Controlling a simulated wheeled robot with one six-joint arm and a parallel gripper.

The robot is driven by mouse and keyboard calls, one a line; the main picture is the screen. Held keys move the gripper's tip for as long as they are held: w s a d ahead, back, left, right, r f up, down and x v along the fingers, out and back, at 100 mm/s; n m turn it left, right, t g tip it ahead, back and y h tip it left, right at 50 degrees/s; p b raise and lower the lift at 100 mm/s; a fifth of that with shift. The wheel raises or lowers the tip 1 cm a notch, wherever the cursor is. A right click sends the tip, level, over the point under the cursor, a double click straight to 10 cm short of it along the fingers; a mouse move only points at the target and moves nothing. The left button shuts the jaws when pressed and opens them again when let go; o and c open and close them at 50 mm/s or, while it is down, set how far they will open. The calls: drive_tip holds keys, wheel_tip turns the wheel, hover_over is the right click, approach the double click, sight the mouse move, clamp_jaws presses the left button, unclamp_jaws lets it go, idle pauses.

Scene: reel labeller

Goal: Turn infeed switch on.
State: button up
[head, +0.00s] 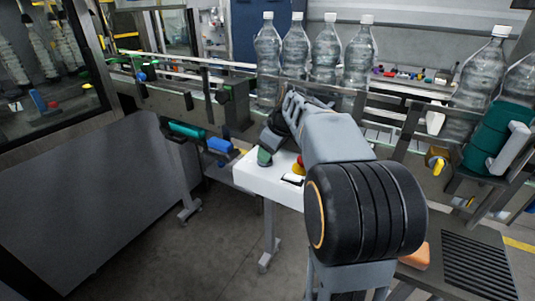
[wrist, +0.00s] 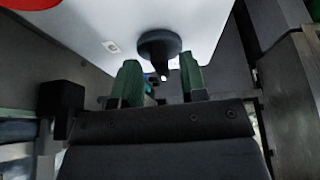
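The white control box (head: 262,182) stands on a leg in the middle of the head view, with my arm reaching over it. Its switch is a black rotary knob (wrist: 159,44) on the white face in the wrist view. A narrow handle points down in that picture, with a small light mark at its end. My gripper (wrist: 161,64) has green fingertips, one on each side of the handle, with visible gaps. It is open. In the head view my gripper (head: 265,156) is at the box's left part and hides the knob.
A red button (head: 299,166) is on the box right of my gripper; its red edge also shows in the wrist view (wrist: 28,3). Several clear bottles (head: 326,50) stand on the conveyor behind. A rail with teal and blue parts (head: 187,130) lies to the left.

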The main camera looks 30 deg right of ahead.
drive_tip(key=shift+w+f, duration=0.1)
drive_tip(key=shift+f, duration=0.2)
clamp_jaws()
